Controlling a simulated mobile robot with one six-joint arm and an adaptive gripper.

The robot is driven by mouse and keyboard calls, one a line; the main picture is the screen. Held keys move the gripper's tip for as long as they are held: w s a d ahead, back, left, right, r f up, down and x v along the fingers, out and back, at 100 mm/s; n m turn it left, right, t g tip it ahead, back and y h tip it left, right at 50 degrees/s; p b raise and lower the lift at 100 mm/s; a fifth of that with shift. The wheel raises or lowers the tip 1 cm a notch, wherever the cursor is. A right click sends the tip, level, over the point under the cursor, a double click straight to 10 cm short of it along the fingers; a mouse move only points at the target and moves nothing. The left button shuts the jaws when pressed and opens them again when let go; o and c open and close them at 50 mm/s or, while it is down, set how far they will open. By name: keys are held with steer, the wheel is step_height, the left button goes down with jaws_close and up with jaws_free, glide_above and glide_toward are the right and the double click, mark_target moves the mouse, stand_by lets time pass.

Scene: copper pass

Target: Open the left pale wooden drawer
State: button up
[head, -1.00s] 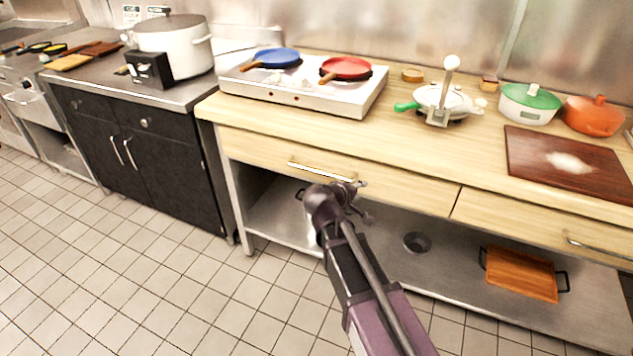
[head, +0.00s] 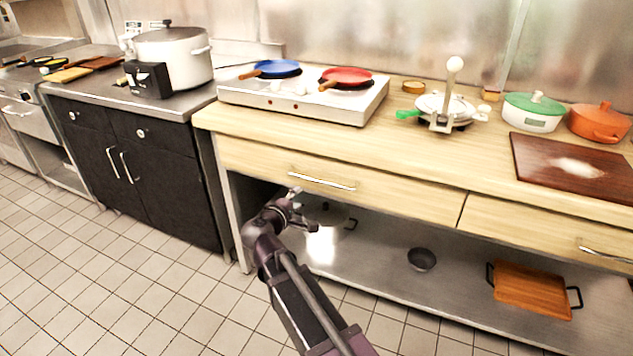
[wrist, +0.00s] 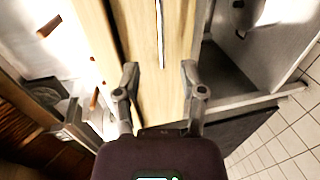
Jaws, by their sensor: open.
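The left pale wooden drawer (head: 340,180) is shut, flush under the counter top. Its metal bar handle (head: 322,180) runs across the front. My gripper (head: 295,200) is open and empty, just below and in front of the handle's left end in the head view. In the wrist view my gripper (wrist: 160,85) has its two fingers apart, with the pale drawer front (wrist: 175,60) beyond them. The handle (wrist: 160,35) shows there as a thin bright line, lying between the fingers' directions and ahead of the tips. The gap to it is hard to judge.
A second pale drawer (head: 550,230) is to the right. A lower metal shelf (head: 380,270) holds a lidded pan, a small bowl (head: 421,259) and an orange tray (head: 532,290). A black cabinet (head: 150,175) stands left. The tiled floor in front is clear.

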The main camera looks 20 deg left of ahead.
mark_target(316, 181)
steer(key=shift+w, duration=0.1)
steer(key=b+x, duration=0.2)
steer(key=x, duration=1.1)
steer(key=shift+w+b, duration=0.3)
steer(key=shift+b, duration=0.1)
jaws_close()
